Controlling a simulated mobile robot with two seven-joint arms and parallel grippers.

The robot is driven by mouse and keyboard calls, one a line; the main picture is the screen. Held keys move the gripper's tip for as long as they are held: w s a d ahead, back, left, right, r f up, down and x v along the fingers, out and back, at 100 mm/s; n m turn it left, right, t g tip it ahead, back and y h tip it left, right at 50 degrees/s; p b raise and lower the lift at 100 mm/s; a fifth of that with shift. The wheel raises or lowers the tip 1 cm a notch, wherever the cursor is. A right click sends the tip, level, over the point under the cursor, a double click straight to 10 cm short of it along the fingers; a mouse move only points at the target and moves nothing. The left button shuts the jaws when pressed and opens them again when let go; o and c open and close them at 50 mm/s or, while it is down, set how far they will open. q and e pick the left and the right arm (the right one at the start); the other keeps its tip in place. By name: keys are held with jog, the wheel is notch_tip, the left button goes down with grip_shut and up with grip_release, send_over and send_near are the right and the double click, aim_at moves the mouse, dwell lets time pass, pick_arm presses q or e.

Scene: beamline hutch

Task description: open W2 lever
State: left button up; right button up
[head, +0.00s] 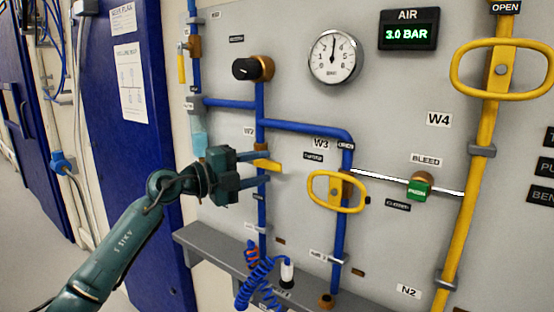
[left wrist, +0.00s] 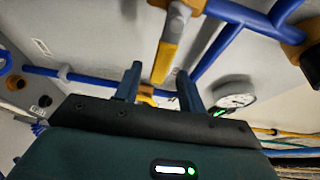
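The W2 lever (head: 266,165) is a short yellow handle on the left vertical blue pipe, below the W2 label (head: 249,131). It sticks out sideways to the right, across the pipe. My left gripper (head: 268,168) is open in front of it, one finger above and one below, partly hiding the valve. In the left wrist view the yellow lever (left wrist: 167,52) hangs from a brass valve body, its tip between the two spread fingers (left wrist: 160,86). I cannot tell whether either finger touches it. My right gripper is not in view.
A yellow oval W3 handle (head: 336,192) sits close to the right. Above are a black knob (head: 246,69) and a round gauge (head: 336,57). A grey ledge (head: 214,251) and a coiled blue hose (head: 258,273) lie below. A green bleed valve (head: 419,188) is farther right.

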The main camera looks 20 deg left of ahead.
aim_at(268, 166)
pick_arm(q)
jog(key=x, duration=0.5)
jog(key=shift+p, duration=0.3)
grip_shut()
